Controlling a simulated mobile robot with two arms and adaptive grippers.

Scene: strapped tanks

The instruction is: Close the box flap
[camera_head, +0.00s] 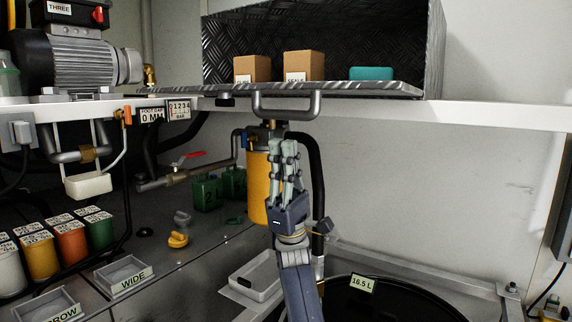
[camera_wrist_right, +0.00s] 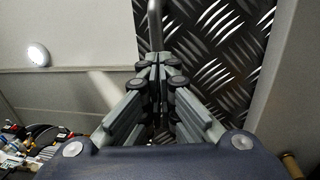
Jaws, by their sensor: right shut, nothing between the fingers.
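The box (camera_head: 434,45) is a dark tread-plate metal box on the white shelf. Its flap (camera_head: 385,89) is folded down and lies about level out from the open front, with a grey bar handle (camera_head: 287,112) on its edge. My right gripper (camera_head: 286,148) is shut and empty, pointing up just below the handle; whether it touches the flap I cannot tell. In the right wrist view the shut fingers (camera_wrist_right: 160,65) point at the tread-plate surface (camera_wrist_right: 205,60), with a grey bar (camera_wrist_right: 155,25) just beyond the tips. My left gripper is not in view.
Two cardboard boxes (camera_head: 303,66) and a teal item (camera_head: 371,73) sit in the box opening. A yellow cylinder (camera_head: 258,185) and black hose (camera_head: 317,190) are close behind my right gripper. A motor (camera_head: 85,65) stands at left on the shelf (camera_head: 480,116). The right wall area is clear.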

